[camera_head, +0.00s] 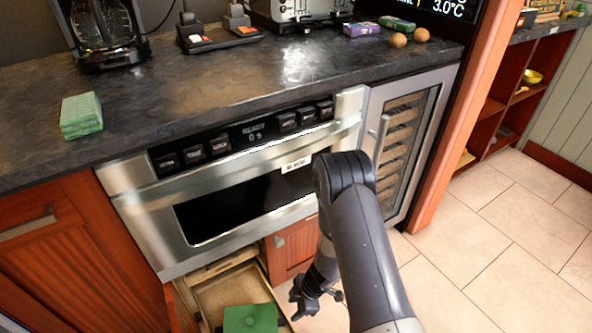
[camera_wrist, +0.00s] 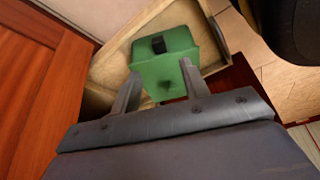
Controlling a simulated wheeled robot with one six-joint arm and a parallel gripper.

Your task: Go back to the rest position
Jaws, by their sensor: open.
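My gripper (camera_head: 305,298) hangs low in front of the cabinets, to the right of an open wooden drawer (camera_head: 213,298) in the head view. In the wrist view the two fingers of my gripper (camera_wrist: 160,80) are spread apart with nothing held between them. A green box-like object with a dark knob (camera_wrist: 165,45) lies in the drawer beyond the fingertips. The same green object shows in the head view (camera_head: 250,318), cut off by the bottom edge. Whether the fingertips touch it cannot be told.
A microwave drawer (camera_head: 150,215) with a dark window is shut under the dark counter (camera_head: 240,80). A glass-door cooler (camera_head: 402,140) stands to its right. Green sponges (camera_head: 81,115) lie on the counter. The tiled floor (camera_head: 500,240) at right is clear.

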